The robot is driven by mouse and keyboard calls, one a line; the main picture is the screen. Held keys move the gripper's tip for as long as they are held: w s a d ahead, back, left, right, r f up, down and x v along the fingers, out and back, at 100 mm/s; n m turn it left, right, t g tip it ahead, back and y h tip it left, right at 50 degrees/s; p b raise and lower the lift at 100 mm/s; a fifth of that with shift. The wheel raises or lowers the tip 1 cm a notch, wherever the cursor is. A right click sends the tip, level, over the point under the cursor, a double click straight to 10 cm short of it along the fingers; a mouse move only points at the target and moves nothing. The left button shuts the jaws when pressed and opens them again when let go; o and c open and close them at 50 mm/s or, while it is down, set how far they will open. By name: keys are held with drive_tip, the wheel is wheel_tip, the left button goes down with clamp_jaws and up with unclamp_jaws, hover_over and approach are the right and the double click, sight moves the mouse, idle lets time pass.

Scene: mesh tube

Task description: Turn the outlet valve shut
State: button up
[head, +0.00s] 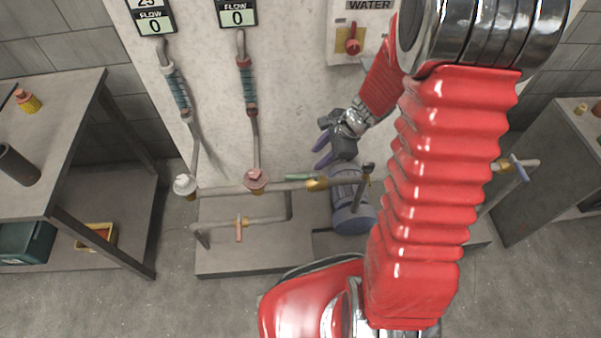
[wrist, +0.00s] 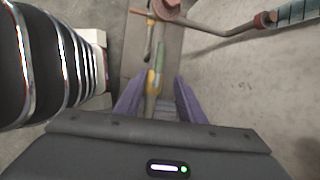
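A brass valve (head: 317,184) with a green lever (head: 300,177) sits on the horizontal pipe, left of the blue-grey pump (head: 352,202). The lever lies roughly along the pipe. No label shows which valve is the outlet valve. My gripper (head: 321,150) has purple fingers, spread apart and empty, above and behind the green lever in the head view. In the wrist view the green and yellow valve (wrist: 152,80) lies between the open fingers (wrist: 157,90), apparently beyond them. Exact clearance cannot be told.
A lower pipe has an orange lever (head: 239,228), and a blue lever (head: 519,168) is at the right. A red flange (head: 256,180) and a riser stand left of the green lever. A water panel with red knob (head: 353,45) is on the wall. Benches flank both sides.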

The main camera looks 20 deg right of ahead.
sight(299, 175)
drive_tip(key=shift+x, duration=6.75)
drive_tip(key=shift+c, duration=0.4)
clamp_jaws()
drive_tip(key=shift+a, duration=0.15)
